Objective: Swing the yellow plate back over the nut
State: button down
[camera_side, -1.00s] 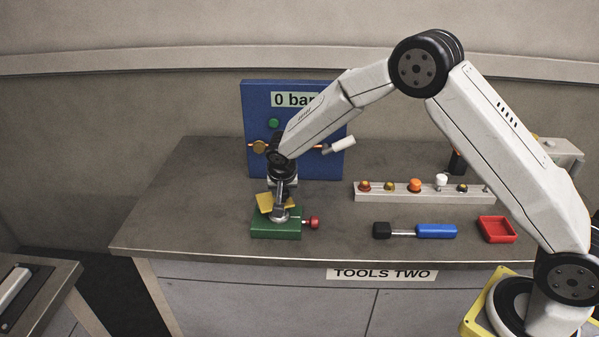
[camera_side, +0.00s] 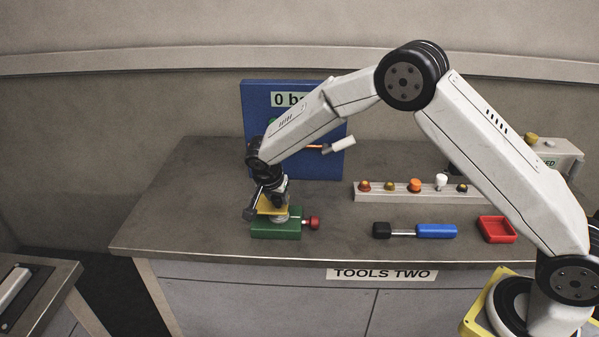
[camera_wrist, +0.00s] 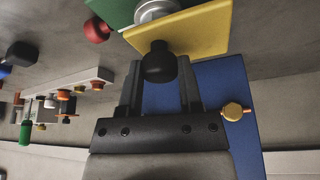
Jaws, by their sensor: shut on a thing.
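The yellow plate (camera_side: 275,208) sits above the green block (camera_side: 272,231) in the side view, over a silver round part (camera_side: 281,219). The plate also shows in the wrist view (camera_wrist: 185,34), its edge in front of the silver round part (camera_wrist: 152,11). A black knob (camera_wrist: 160,62) stands on the plate. My gripper (camera_wrist: 160,72) is shut on this knob, one finger on each side. In the side view my gripper (camera_side: 259,202) is tilted at the plate's left. I cannot make out the nut separately; the plate and gripper cover part of that spot.
A red knob (camera_side: 313,222) sticks out at the green block's right. The blue panel (camera_side: 330,165) with a white-handled lever (camera_side: 341,145) stands behind. A rack (camera_side: 400,195), a blue-handled tool (camera_side: 435,231) and a red tray (camera_side: 497,230) lie to the right. The bench's left is clear.

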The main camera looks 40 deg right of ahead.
jog(key=shift+a, duration=0.1)
jog(key=shift+c, duration=1.3)
grip_release()
jog(key=shift+r, duration=0.15)
jog(key=v, duration=0.7)
jog(key=shift+r, duration=0.25)
jog(key=shift+s, duration=0.1)
jog(key=s+d+n+y, duration=0.1)
jog(key=s+n, duration=0.3)
jog(key=s, duration=0.4)
jog(key=s+d+n+y, duration=0.1)
jog(key=s+d+n, duration=0.3)
jog(key=s, duration=0.5)
jog(key=s+d+n+y, duration=0.2)
jog(key=s+d+n, duration=0.1)
jog(key=s, duration=0.5)
jog(key=shift+s+n, duration=0.3)
jog(key=shift+n, duration=0.3)
